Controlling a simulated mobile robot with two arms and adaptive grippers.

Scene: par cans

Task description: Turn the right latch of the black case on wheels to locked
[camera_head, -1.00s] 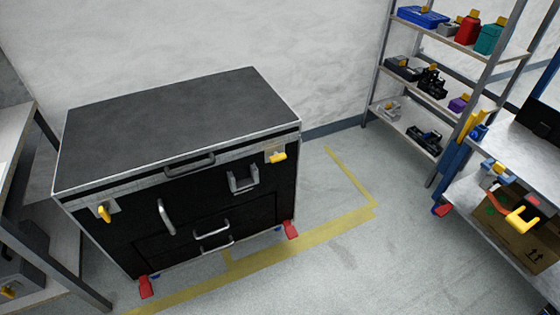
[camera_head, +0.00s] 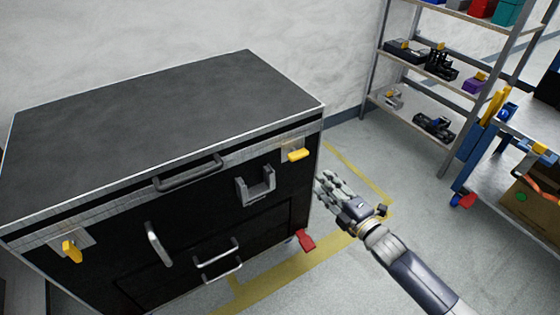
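The black case on wheels (camera_head: 160,125) stands at the left of the head view, its front facing me. Its right latch (camera_head: 299,155) has a yellow handle lying roughly level on a metal plate near the upper right front corner. The left latch (camera_head: 72,251) has a yellow handle hanging steeply down. My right gripper (camera_head: 326,187) is just right of the case's front right edge, lower than the right latch and apart from it. Its jointed fingers look spread, with nothing between them. My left gripper is not in view.
Several handles (camera_head: 217,252) and a grey bracket (camera_head: 256,186) stick out from the case front. A red caster pedal (camera_head: 306,240) is at its lower right. A shelf rack (camera_head: 449,70) and a blue workbench (camera_head: 475,155) stand at the right. Floor between is clear.

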